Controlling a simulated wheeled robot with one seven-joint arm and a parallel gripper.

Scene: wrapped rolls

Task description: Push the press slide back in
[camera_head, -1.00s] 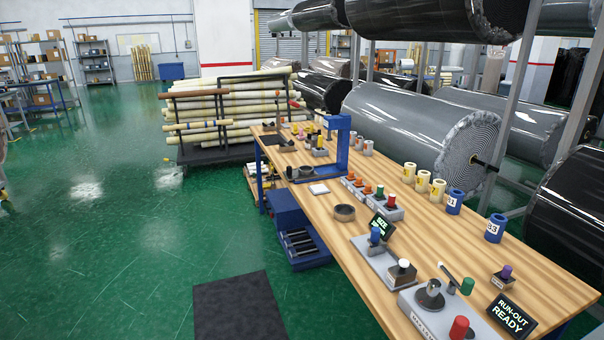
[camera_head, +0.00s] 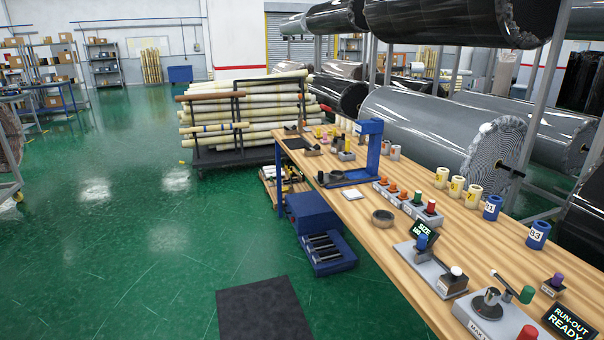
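A blue press (camera_head: 372,150) with an upright frame stands on the far half of the wooden workbench (camera_head: 425,262). A flat blue base (camera_head: 352,181) extends from its foot toward the bench's left edge. A dark round part (camera_head: 335,177) sits at the left end of that base, out from under the frame. It may be the press slide, but it is too small to tell for sure. My gripper and arm are not in view.
A display reading "SIZE" (camera_head: 424,231), a ring (camera_head: 383,218) and button boxes (camera_head: 412,203) stand on the bench. A blue floor unit (camera_head: 322,220) is beside it. A dark mat (camera_head: 266,312) lies on open green floor at left. Large wrapped rolls (camera_head: 440,120) are behind.

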